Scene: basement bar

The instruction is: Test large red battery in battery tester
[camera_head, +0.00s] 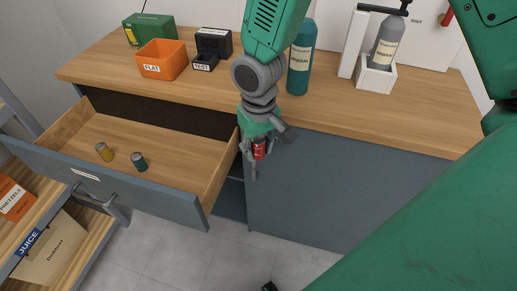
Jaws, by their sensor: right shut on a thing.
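My right gripper (257,160) hangs pointing down in front of the counter, just right of the open drawer. It is shut on a red battery (259,150), which shows between its fingers. The battery tester (204,62) is a black device labelled TEST on the counter, behind and left of the gripper, apart from it. Whether anything sits in its slot is too small to tell. My left gripper is not in view.
The open drawer (140,190) holds a yellow battery (104,152) and a teal battery (139,162). An orange FLAT bin (162,60), a green box (149,30), a teal bottle (299,62) and a bottle in a white holder (376,77) stand on the counter (410,120).

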